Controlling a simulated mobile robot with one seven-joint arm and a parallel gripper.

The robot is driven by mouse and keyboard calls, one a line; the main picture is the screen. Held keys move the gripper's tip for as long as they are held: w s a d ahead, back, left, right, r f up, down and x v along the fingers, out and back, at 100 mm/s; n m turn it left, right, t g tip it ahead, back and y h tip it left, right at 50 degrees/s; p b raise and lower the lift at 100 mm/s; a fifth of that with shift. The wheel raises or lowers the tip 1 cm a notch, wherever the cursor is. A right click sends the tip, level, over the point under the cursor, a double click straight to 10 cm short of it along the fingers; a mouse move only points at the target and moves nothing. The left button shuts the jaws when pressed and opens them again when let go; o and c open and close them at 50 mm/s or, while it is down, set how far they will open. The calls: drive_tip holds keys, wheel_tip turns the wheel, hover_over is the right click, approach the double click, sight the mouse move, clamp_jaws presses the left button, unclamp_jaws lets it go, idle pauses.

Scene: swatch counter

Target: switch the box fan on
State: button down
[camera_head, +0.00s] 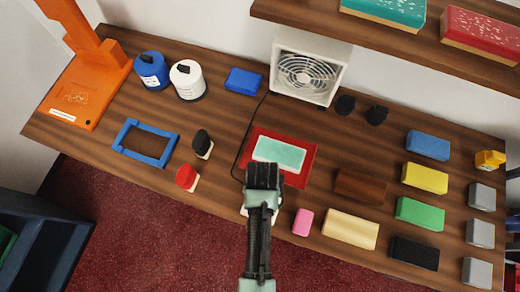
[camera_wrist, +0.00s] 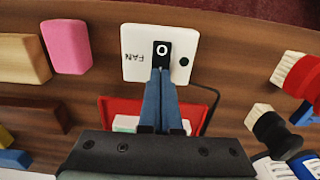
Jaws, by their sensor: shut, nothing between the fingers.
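The white box fan (camera_head: 307,70) stands at the back of the counter, its round grille facing forward. A white switch plate marked FAN (camera_wrist: 132,40) lies on the counter near its front edge. It has a black rocker (camera_wrist: 161,48) with a white O and a dark green dot (camera_wrist: 184,62). In the head view my gripper hides most of the plate. My gripper (camera_wrist: 160,72) is shut and empty, its blue fingertips at the rocker's edge; whether they touch it I cannot tell.
A red tray (camera_head: 308,164) with a pale green block lies behind my gripper. A pink block (camera_head: 303,221) and a cream block (camera_head: 350,228) lie right of the plate. A dark cord runs from plate to fan.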

drive_tip(key=shift+f, duration=0.25)
drive_tip(key=shift+r, duration=0.1)
wheel_tip(320, 180, up, 7)
drive_tip(key=p, duration=0.7)
idle(0.7)
